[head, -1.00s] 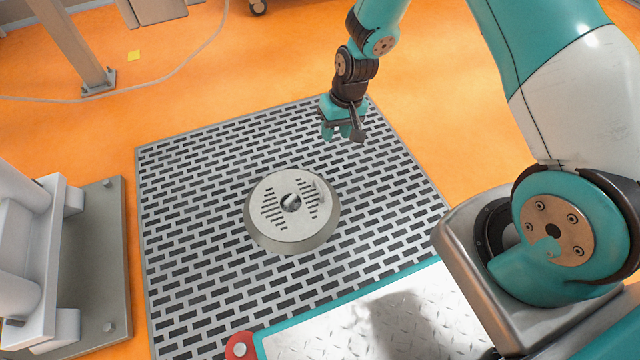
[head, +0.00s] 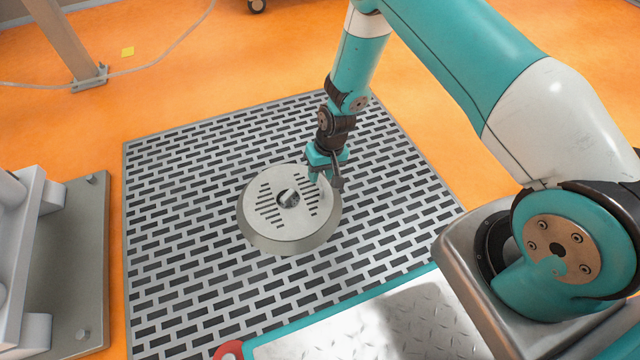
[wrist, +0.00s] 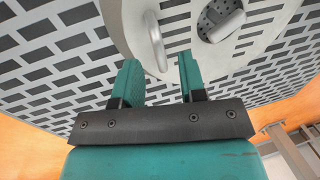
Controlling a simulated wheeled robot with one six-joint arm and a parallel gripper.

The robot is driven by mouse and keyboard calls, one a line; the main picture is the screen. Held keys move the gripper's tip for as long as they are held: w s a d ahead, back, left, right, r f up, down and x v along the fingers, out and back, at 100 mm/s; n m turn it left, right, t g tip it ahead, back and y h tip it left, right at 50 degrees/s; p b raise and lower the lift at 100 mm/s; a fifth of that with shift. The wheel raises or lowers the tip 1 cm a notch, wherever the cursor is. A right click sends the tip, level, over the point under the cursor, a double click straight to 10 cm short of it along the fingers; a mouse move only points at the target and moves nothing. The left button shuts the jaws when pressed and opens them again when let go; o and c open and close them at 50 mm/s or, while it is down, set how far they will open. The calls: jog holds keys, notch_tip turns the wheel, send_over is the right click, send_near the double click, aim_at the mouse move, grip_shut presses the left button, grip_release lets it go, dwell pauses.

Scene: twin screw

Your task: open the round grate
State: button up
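The round grate (head: 275,212) is a grey slotted disc on a raised ring, lying flat on the perforated floor panel. It has a round knob or recess (head: 288,198) at its middle. It also shows at the top of the wrist view (wrist: 185,45), with an upright handle (wrist: 155,40) and the central recess (wrist: 222,18). My gripper (head: 321,178) is at the right far edge of the grate in the head view. In the wrist view its two teal fingers (wrist: 160,72) are apart, with nothing between the tips. The handle stands just beyond the fingers.
The slotted metal floor panel (head: 180,250) surrounds the grate and is otherwise bare. A grey stand on a bolted plate (head: 70,260) is at the left. A post (head: 70,45) stands at the back left, with a cable on the orange floor.

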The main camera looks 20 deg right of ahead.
jog(key=shift+a+f+b, duration=0.2)
jog(key=shift+f+b, duration=0.15)
jog(key=shift+f, duration=0.65)
grip_shut()
jog(key=shift+r, duration=0.1)
